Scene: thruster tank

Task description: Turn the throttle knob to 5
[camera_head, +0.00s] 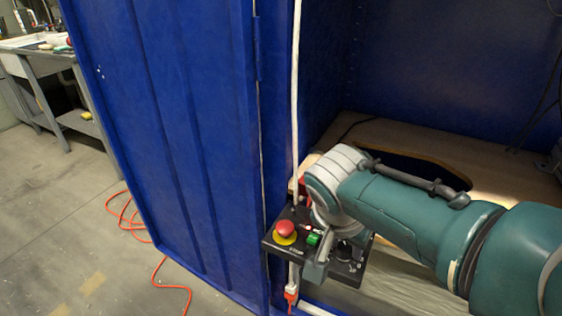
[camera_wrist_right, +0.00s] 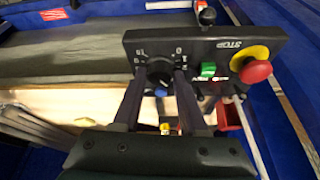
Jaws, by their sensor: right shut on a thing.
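The throttle knob (camera_wrist_right: 159,73) is round and black, on a black control panel (camera_wrist_right: 217,52) with white scale marks around it. In the wrist view the two dark fingers of my right gripper (camera_wrist_right: 160,84) stand on either side of the knob and are shut on it. Where the knob's pointer sits on the scale I cannot tell. In the head view the knob (camera_head: 344,250) shows at the panel's right part, beside my right gripper (camera_head: 328,262), whose hand hides some of the panel (camera_head: 281,254). My left gripper is in neither view.
A red stop button (camera_head: 285,228) on a yellow ring and a green switch (camera_head: 313,239) sit left of the knob in the head view. A blue door (camera_head: 170,130) stands left of the panel. An orange cable (camera_head: 172,287) lies on the floor.

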